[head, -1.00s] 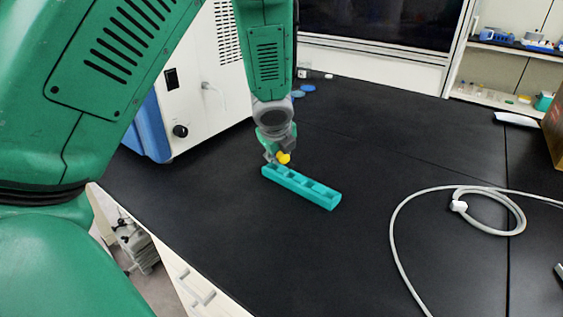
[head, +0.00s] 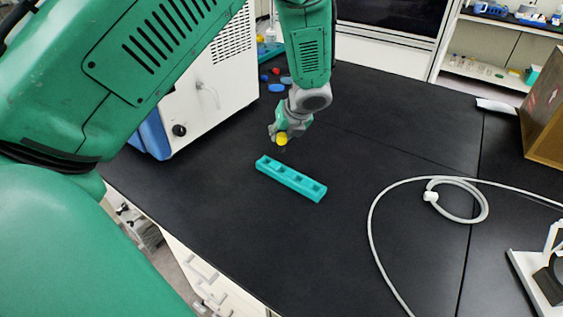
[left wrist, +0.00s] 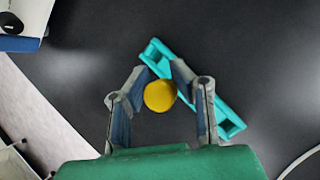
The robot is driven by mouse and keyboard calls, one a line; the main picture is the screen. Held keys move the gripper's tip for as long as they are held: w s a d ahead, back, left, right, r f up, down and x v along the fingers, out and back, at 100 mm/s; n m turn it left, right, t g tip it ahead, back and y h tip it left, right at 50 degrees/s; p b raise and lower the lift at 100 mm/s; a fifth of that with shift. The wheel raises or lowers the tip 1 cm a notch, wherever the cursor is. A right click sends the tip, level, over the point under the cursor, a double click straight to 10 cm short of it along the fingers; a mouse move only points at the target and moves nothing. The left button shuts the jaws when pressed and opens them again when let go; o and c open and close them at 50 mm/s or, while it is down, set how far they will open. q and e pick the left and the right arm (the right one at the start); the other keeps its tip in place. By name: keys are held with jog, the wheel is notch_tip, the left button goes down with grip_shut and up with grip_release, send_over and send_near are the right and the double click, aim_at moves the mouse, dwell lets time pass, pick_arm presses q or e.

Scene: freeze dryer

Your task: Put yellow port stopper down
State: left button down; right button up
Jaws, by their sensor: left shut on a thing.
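The yellow port stopper (head: 281,139) is held at the fingertips of my left gripper (head: 279,132). In the left wrist view the stopper (left wrist: 160,96) shows as a round yellow top between the two fingers. My left gripper is shut on it. A teal rack (head: 291,180) with several square slots lies on the black bench, just below the gripper in the head view. In the left wrist view the rack (left wrist: 231,122) runs diagonally behind the fingers and the stopper, partly hidden by them. The stopper appears above the bench and apart from the rack. My right gripper is not in view.
A white and blue machine (head: 203,100) stands at the left of the bench. Blue and red small pieces (head: 277,87) lie behind the arm. A coiled grey hose (head: 373,225) lies at the right. A brown box (head: 546,125) stands at the far right. Black bench around the rack is clear.

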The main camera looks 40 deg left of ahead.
pick_arm(q)
send_over(278, 163)
jog(key=d, duration=0.2)
notch_tip(278, 163, down, 4)
jog(key=shift+s+f, duration=0.15)
jog(key=shift+f, duration=0.1)
jog(key=f, duration=0.3)
jog(key=f+b, duration=0.1)
jog(key=shift+a+f, duration=0.15)
jog(key=shift+a, duration=0.2)
jog(key=c, duration=1.4)
grip_release()
jog(key=shift+d, duration=0.25)
jog(key=shift+r, duration=0.2)
jog(key=shift+d+r, duration=0.15)
jog(key=shift+r, duration=0.35)
jog(key=p+v, duration=0.1)
jog(key=v, duration=1)
